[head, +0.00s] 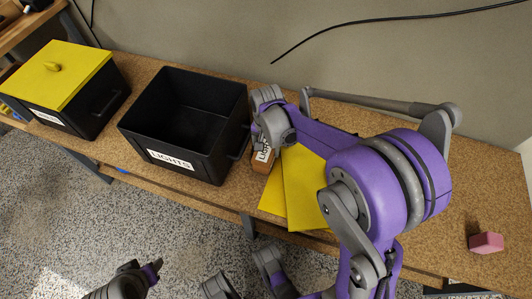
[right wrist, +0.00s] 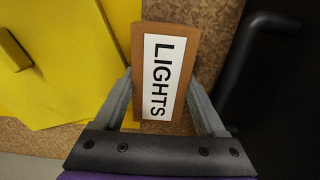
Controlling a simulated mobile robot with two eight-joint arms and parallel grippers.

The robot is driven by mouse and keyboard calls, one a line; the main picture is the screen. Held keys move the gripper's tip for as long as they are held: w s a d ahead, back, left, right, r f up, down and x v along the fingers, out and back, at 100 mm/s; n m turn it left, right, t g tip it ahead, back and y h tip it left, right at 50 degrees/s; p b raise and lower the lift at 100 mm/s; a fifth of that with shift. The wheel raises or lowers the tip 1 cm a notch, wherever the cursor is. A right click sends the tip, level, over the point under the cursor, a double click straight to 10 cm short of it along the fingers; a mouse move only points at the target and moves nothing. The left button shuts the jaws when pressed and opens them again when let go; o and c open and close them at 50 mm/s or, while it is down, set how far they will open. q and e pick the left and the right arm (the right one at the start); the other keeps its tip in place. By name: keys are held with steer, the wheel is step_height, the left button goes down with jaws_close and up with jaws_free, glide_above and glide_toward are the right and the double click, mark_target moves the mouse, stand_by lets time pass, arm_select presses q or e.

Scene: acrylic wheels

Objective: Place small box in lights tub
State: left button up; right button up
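The small box (right wrist: 138,65) is brown with a white LIGHTS label. In the head view it shows partly behind my right gripper (head: 264,146), close to the tub's right side. In the right wrist view the two fingers of my right gripper (right wrist: 160,78) lie against both sides of the box, and it appears held. The lights tub (head: 127,124) is black, open and empty, with a LIGHTS label on its front, on the bench left of the gripper. A grey and purple part at the head view's bottom left is probably my left arm; its fingers cannot be made out.
Yellow flat panels (head: 299,185) lie on the cork bench (head: 455,195) right of the box. A second black tub with a yellow lid (head: 60,75) stands at the far left. A pink block (head: 486,243) lies at the right. A black cable (head: 380,20) runs along the wall.

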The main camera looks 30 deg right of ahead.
jaws_close()
